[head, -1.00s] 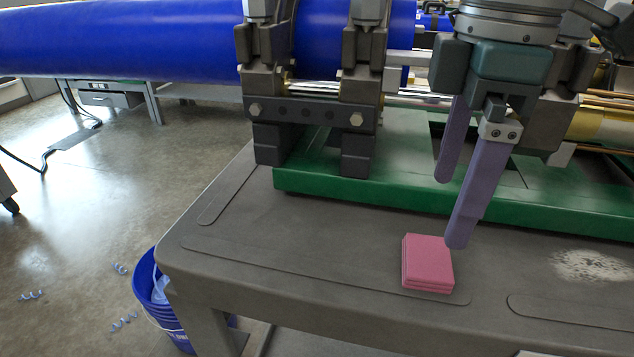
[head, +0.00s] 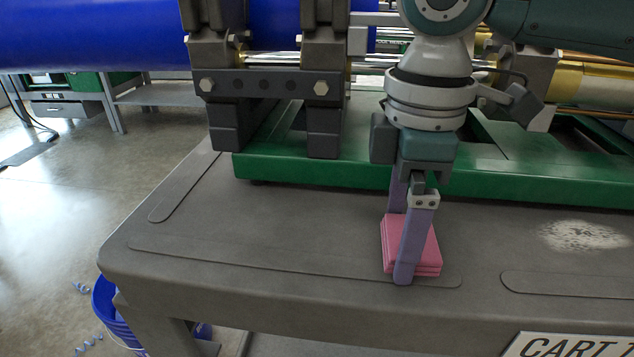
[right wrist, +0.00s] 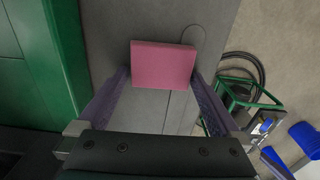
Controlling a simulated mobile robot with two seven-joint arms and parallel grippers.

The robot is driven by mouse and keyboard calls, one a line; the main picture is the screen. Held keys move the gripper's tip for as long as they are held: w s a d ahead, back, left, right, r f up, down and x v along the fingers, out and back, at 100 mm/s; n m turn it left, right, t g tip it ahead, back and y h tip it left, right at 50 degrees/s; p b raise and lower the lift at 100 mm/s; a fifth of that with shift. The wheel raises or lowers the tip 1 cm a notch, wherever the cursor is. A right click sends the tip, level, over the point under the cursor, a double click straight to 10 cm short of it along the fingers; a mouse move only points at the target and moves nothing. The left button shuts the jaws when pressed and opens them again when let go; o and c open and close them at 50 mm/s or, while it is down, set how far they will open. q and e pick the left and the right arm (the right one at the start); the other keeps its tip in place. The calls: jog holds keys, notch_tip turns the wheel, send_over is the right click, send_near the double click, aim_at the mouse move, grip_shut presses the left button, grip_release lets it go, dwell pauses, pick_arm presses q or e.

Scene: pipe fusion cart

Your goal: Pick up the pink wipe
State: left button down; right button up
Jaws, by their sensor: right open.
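The pink wipe (head: 427,249) is a folded square stack lying flat on the grey cart top (head: 300,225), near its front edge. My right gripper (head: 398,240) points down over it with purple fingers, one in front of the wipe and one behind in the head view. In the right wrist view the wipe (right wrist: 162,65) lies between and just beyond the tips of the open fingers (right wrist: 162,82). A gap shows between each finger and the wipe's sides, small on the right. My left gripper is not in view.
A green machine base (head: 310,170) with dark clamps (head: 322,115) holding a blue pipe (head: 90,35) stands behind. A white powdery patch (head: 583,236) lies to the right. A blue bucket (head: 112,310) stands on the floor below the cart's left corner.

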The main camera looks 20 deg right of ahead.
aim_at(399, 233)
jog(key=c, duration=1)
jog(key=shift+o, duration=0.2)
notch_tip(399, 233, up, 20)
jog(key=p, duration=0.5)
